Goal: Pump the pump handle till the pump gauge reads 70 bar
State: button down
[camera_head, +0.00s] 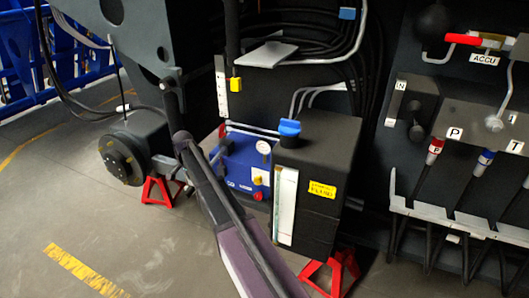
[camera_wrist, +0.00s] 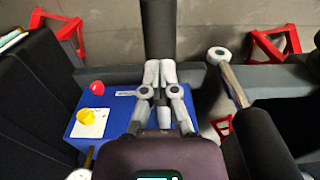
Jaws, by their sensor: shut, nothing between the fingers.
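The blue pump box (camera_head: 240,160) stands left of a black tank, with the pump gauge (camera_head: 263,147) on it; the needle is too small to read. The box shows below my gripper at left in the wrist view (camera_wrist: 112,112). My gripper (camera_wrist: 160,66) is shut and empty, its pale fingertips together over a dark bar (camera_wrist: 157,30). I cannot tell whether they touch it. A lever with a pale round end (camera_wrist: 217,56) and thick black grip (camera_wrist: 262,148) lies to the right, apart from the fingers; I cannot tell which is the pump handle. My arm hides part of the pump in the head view.
The black tank (camera_head: 325,165) with a blue cap (camera_head: 289,128) stands right of the pump. A red knob (camera_wrist: 97,87) and a yellow knob (camera_wrist: 86,117) stick out from the box. Red stands (camera_head: 160,188) are on the floor. Open floor (camera_head: 60,215) lies at left.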

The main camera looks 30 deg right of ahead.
aim_at(194, 189)
jog(key=shift+w+d+f+b, duration=0.1)
jog(key=shift+d+f+b, duration=0.05)
jog(key=shift+f+b, duration=1)
jog(key=shift+w+d+f+b, duration=0.1)
jog(key=shift+f+b, duration=0.95)
jog(key=shift+f, duration=0.2)
notch_tip(194, 189, up, 13)
jog(key=a+p, duration=0.1)
jog(key=p, duration=1.1)
jog(key=shift+s+f+p, duration=0.15)
jog(key=shift+s+p, duration=0.25)
jog(key=shift+f, duration=0.2)
jog(key=shift+w+d+f+b, duration=0.1)
jog(key=shift+d+f+b, duration=0.05)
jog(key=shift+f+b, duration=1.5)
jog(key=shift+w+d+f+b, duration=0.1)
jog(key=shift+f+b, duration=1.4)
jog(key=shift+b, duration=0.2)
jog(key=shift+w+d+f+b, duration=0.1)
jog(key=shift+d+f+b, duration=0.05)
jog(key=shift+f+b, duration=2.8)
jog(key=shift+b, duration=0.05)
jog(key=r+p, duration=0.8)
jog(key=a+r+p, duration=0.1)
jog(key=r+p, duration=0.3)
jog(key=shift+s+r+p, duration=0.25)
jog(key=shift+s+p, duration=0.05)
jog(key=shift+s, duration=0.05)
jog(key=shift+f, duration=0.1)
